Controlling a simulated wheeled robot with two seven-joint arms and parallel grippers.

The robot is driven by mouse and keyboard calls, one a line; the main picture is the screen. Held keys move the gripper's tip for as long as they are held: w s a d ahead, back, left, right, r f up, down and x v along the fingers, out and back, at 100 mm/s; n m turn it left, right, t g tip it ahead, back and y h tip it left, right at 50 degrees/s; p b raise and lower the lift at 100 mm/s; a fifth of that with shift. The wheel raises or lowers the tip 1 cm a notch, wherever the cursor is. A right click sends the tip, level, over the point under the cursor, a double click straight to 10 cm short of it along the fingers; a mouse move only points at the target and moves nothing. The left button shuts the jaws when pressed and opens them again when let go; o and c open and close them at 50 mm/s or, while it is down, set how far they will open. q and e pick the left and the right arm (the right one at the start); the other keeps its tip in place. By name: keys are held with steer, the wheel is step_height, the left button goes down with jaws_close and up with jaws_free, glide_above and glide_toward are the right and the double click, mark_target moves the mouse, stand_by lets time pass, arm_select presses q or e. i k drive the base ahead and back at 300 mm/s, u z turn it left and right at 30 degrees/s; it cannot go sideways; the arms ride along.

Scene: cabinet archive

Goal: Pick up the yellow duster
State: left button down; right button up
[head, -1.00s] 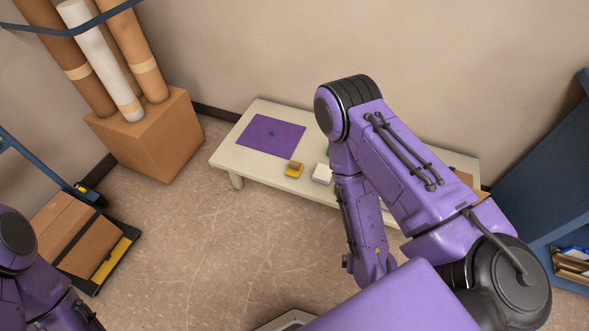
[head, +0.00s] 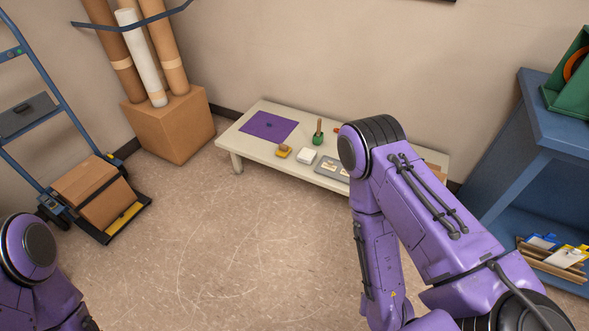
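A small yellow duster (head: 283,152) with a brownish top lies on the low cream table (head: 236,146), just in front of the purple mat (head: 268,126). Nothing touches it. My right arm stands in front of the table's right part, and its gripper is out of the picture. Only part of my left arm shows at the lower left; its gripper is also out of view.
A white block (head: 306,156), a green item with an upright handle (head: 318,133) and a grey tray (head: 331,169) share the table. A hand truck with a carton (head: 94,189) stands left, a blue shelf (head: 545,130) right. The floor (head: 235,235) before the table is clear.

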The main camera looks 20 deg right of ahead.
mark_target(283, 150)
steer(key=u, duration=0.55)
steer(key=i, duration=0.6)
steer(key=u, duration=0.45)
steer(key=i, duration=1.9)
steer(key=z, duration=1.55)
steer(key=i, duration=0.65)
steer(key=z, duration=0.65)
